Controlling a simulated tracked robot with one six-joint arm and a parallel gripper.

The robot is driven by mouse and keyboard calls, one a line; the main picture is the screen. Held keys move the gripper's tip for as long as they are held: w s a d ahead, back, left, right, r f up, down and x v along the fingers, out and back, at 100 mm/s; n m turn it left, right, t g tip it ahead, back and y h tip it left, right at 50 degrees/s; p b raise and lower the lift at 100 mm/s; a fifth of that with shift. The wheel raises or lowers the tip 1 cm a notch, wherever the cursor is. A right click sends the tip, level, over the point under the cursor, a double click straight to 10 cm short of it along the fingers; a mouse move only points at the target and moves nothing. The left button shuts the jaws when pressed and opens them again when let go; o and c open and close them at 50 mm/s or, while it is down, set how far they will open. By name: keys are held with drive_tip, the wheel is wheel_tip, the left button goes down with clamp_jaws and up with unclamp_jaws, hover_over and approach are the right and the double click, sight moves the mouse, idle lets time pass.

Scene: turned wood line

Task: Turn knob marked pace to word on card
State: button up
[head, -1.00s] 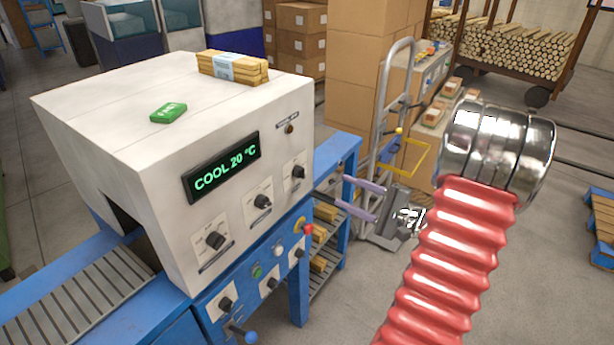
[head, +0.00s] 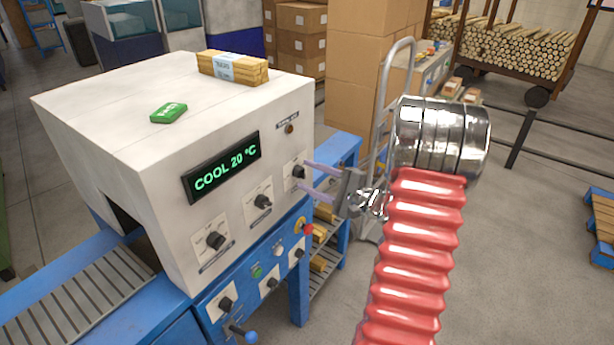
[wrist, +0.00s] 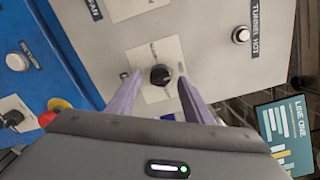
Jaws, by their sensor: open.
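The white machine (head: 100,100) carries a row of three black dial knobs on its front in the head view: a left knob (head: 214,240), a middle knob (head: 262,202) and a right knob (head: 298,172). I cannot read which is marked pace. My gripper (head: 305,178) is open, its two pale purple fingers at the right knob. In the wrist view that knob (wrist: 160,76) sits on a pale plate between the fingertips (wrist: 157,84); I cannot tell whether they touch it.
The display (head: 222,168) reads COOL 20 °C. A bundle of wood strips (head: 232,68) lies on top of the machine. Lower controls on a blue panel include a red button (head: 307,229). The wrist view shows a TUNNEL HOT light (wrist: 241,35) and a LINE ONE screen (wrist: 288,135).

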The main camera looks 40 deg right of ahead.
drive_tip(key=shift+w+a, duration=0.2)
drive_tip(key=shift+w, duration=0.5)
drive_tip(key=shift+c, duration=0.3)
drive_tip(key=c, duration=1)
drive_tip(key=shift+f, duration=0.1)
drive_tip(key=shift+m, duration=0.4)
drive_tip(key=m, duration=1.7)
drive_tip(key=shift+s+a+f, duration=0.1)
drive_tip(key=shift+f, duration=0.05)
